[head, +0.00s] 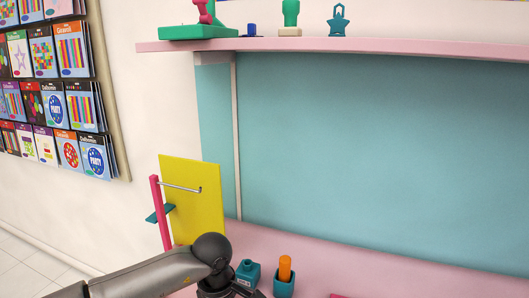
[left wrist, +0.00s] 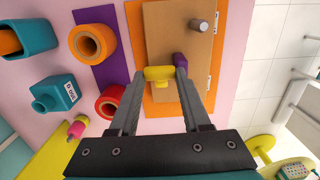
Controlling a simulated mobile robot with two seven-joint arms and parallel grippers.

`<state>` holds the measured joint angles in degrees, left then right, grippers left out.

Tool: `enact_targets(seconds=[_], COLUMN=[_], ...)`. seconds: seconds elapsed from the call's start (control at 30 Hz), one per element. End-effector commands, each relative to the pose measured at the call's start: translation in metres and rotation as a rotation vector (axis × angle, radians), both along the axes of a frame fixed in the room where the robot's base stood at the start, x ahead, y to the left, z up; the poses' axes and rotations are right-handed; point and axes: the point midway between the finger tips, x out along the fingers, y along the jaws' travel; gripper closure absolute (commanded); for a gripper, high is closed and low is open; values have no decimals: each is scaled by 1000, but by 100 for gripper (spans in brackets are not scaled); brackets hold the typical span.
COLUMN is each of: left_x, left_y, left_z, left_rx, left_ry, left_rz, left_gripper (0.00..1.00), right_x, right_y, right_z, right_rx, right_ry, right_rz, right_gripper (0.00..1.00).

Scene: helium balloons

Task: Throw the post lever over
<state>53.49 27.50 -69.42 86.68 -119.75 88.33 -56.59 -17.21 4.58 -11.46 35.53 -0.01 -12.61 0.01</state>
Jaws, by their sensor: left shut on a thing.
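In the left wrist view my left gripper (left wrist: 160,76) is shut on a small yellow handle (left wrist: 159,72) over the lower edge of a tan board (left wrist: 165,45). A purple piece (left wrist: 181,60) sits beside the handle, close to the right finger. A grey round post (left wrist: 198,26) stands on the board's upper right. The board lies on an orange base (left wrist: 133,28). How the handle joins the board is hidden. In the head view my left arm enters at the bottom left, and its jaws are out of the picture. My right gripper is in neither view.
A teal bottle (head: 247,272) and a teal cup (head: 284,284) with an orange stick stand near my left wrist. Orange (left wrist: 93,43) and red (left wrist: 110,102) rings lie left of the jaws. A yellow panel (head: 195,200) with a pink post (head: 160,212) stands behind. A pink shelf (head: 380,48) is above.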

Motion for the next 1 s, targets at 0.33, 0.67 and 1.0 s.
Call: enact_targets(seconds=[0.33, 0.67, 1.0], left_x=[-6, -6, -10], left_y=[-15, -16, -22], left_z=[-8, -9, -16], left_rx=[-9, -8, -9], left_ry=[4, 3, 5], left_rz=[-5, -4, -3], left_gripper=[97, 97, 37], right_x=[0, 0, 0], right_y=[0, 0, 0], right_z=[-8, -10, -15], right_rx=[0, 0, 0], right_ry=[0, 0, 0], right_rz=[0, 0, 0], right_gripper=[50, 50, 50])
